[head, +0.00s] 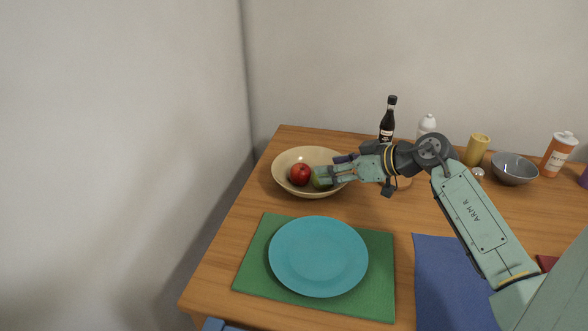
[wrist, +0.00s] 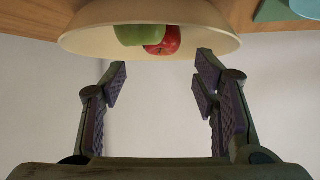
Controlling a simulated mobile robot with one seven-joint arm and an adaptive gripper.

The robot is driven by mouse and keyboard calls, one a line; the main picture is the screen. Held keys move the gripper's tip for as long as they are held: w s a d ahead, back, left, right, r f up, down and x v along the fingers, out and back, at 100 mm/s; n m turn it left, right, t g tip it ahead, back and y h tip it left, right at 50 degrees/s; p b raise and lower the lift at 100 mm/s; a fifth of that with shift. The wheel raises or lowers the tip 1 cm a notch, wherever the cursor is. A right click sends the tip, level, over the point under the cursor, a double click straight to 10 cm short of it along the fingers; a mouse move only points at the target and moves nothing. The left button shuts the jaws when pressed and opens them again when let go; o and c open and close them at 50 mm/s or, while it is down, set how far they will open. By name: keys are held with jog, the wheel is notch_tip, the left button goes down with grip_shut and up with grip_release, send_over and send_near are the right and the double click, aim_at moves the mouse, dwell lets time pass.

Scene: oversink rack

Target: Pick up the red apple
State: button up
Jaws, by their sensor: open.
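The red apple (head: 300,174) sits in a pale wooden bowl (head: 284,165) at the back left of the table. A green fruit, probably an apple (head: 322,178), lies against it on the right in the head view. In the wrist view the red apple (wrist: 166,42) is partly hidden behind the green one (wrist: 140,34), and the bowl's rim (wrist: 85,40) spans the top. My gripper (head: 330,175) is at the bowl's right side, overlapping the green fruit in the head view. Its fingers (wrist: 159,78) are spread with nothing between them.
A teal plate (head: 318,256) lies on a green placemat (head: 375,300) in front of the bowl. A dark bottle (head: 387,122), a white bottle (head: 427,125), a yellow container (head: 476,150), a grey bowl (head: 514,168) and an orange bottle (head: 558,155) stand along the back.

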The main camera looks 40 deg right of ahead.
aim_at(305, 170)
jog(key=p+x, duration=0.1)
jog(key=x, duration=0.8)
jog(key=shift+w+a+f+p, duration=0.15)
jog(key=shift+w+p, duration=0.1)
jog(key=shift+p, duration=0.15)
jog(key=shift+c, duration=0.4)
jog(key=c, duration=0.8)
